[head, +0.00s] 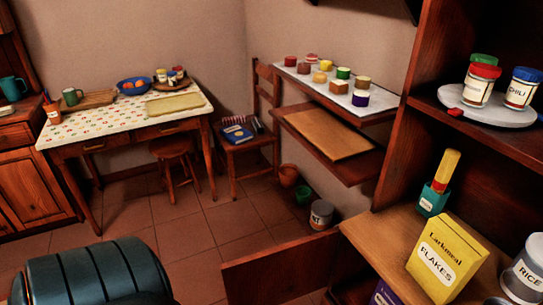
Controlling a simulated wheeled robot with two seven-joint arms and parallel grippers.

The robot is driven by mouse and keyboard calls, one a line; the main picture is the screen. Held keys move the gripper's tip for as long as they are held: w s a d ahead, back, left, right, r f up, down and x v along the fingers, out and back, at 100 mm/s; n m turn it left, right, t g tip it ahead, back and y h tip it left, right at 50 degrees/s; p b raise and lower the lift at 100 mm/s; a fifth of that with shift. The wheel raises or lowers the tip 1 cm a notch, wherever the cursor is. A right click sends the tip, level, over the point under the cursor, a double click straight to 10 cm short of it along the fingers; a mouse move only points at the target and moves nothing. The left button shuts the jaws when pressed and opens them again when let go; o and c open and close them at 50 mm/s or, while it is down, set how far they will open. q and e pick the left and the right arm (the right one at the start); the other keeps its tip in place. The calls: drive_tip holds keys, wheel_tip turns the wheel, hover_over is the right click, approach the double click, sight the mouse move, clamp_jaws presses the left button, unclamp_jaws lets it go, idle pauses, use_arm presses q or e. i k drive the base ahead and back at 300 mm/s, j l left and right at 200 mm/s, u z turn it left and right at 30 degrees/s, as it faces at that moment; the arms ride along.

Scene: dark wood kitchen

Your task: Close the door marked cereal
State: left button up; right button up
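A reddish-brown wooden door (282,268) stands open at the bottom centre of the head view, jutting left from the cupboard (388,228) on the right. Its lower part is cut off by the frame edge. No marking can be read on it, so I cannot tell whether it is the one marked cereal. Neither of my grippers is in view.
A yellow flakes box (447,262), a rice tin (525,272) and a teal-and-yellow item (438,185) stand in the cupboard. A tin (321,214) stands on the floor beyond the door. Tiled floor (185,240) is clear left of the door.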

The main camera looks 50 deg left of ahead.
sight(285, 273)
drive_tip(key=k+j+z, duration=0.2)
drive_tip(key=j, duration=0.2)
drive_tip(key=k+j+z, duration=0.2)
drive_tip(key=j, duration=0.2)
drive_tip(key=k+j+z, duration=0.15)
drive_tip(key=j, duration=0.25)
drive_tip(key=j+z, duration=0.2)
drive_tip(key=j, duration=0.3)
drive_tip(key=j+z, duration=0.2)
drive_tip(key=j, duration=0.35)
drive_tip(key=k+j+z, duration=0.25)
drive_tip(key=j, duration=0.25)
drive_tip(key=j+z, duration=0.2)
drive_tip(key=j, duration=0.3)
drive_tip(key=j+z, duration=0.15)
drive_tip(key=j, duration=0.65)
